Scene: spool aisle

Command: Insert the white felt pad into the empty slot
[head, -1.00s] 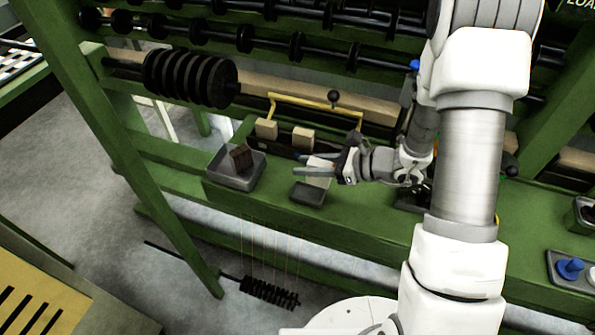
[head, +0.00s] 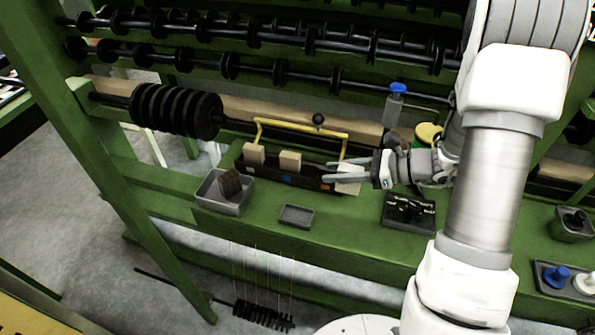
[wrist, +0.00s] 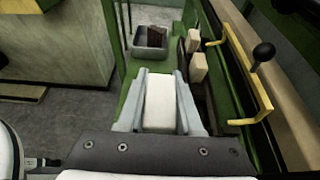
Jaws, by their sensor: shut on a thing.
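The white felt pad (head: 348,188) is between the two fingers of my gripper (head: 328,171), and my gripper is shut on it. In the wrist view the pad (wrist: 160,104) fills the space between the fingers and lies along them. The dark slotted holder (head: 262,171) carries two beige pads, one on the left (head: 254,152) and one in the middle (head: 290,161). My gripper and the white pad are at the holder's right end. The fingers and pad hide that end, so I cannot tell whether the pad touches it.
A small grey tray (head: 296,216) lies empty in front of the holder. A grey bin (head: 235,207) with a dark brown block (head: 229,183) stands to the left. A yellow bar (head: 300,129) with a black knob (head: 318,119) runs behind the holder. A black fixture (head: 408,211) stands to the right.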

